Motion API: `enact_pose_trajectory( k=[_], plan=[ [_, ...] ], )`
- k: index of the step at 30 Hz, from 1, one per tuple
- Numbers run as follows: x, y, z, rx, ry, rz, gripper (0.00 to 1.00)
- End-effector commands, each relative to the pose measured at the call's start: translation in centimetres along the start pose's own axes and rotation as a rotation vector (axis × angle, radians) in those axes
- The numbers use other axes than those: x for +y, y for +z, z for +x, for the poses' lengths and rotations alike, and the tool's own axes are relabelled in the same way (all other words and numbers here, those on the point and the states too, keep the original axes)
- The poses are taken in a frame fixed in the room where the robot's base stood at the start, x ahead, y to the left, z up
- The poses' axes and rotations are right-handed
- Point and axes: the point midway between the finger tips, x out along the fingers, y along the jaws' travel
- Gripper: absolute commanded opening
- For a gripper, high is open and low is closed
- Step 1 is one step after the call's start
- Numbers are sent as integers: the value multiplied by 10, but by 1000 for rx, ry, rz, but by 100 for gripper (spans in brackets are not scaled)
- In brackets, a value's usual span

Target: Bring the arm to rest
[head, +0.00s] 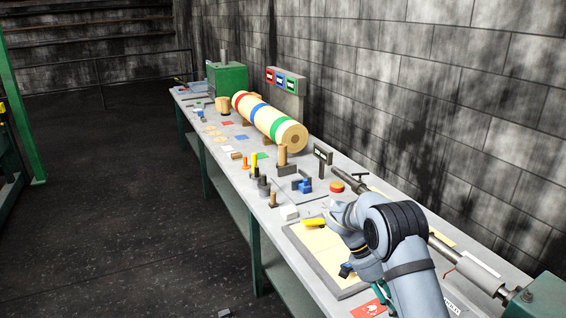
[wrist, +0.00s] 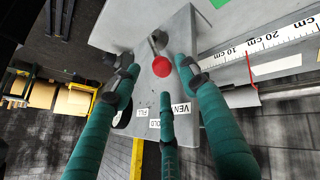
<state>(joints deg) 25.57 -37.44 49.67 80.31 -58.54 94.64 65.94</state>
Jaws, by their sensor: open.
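My arm reaches over the near right part of the long grey bench (head: 330,287) in the head view. The arm's links hide most of my gripper there; only a bit of teal finger (head: 383,291) shows. In the wrist view my gripper (wrist: 158,82) has its teal fingers spread open, with nothing visibly held. A red round knob (wrist: 161,66) on a lever shows between and beyond the fingertips, on a grey panel (wrist: 140,30) with labels reading VENT, HOLD and FILL. I cannot tell whether any finger touches it.
A striped roll (head: 270,122), a green box (head: 227,79) and small tools stand farther along the bench. A metal shaft (head: 465,267) runs along the wall side. The floor left of the bench is mostly clear.

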Motion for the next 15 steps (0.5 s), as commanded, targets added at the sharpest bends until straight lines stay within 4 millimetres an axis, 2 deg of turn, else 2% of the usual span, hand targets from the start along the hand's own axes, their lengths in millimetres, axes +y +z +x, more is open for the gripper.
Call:
enact_pose_trajectory(
  k=[1, 8, 15],
  plan=[
    [-1, 0, -12, 1, -5, 1, 43],
    [-1, 1, -55, -1, -5, 1, 43],
    [2, -1, -4, -1, 5, -2, 43]
  ],
)
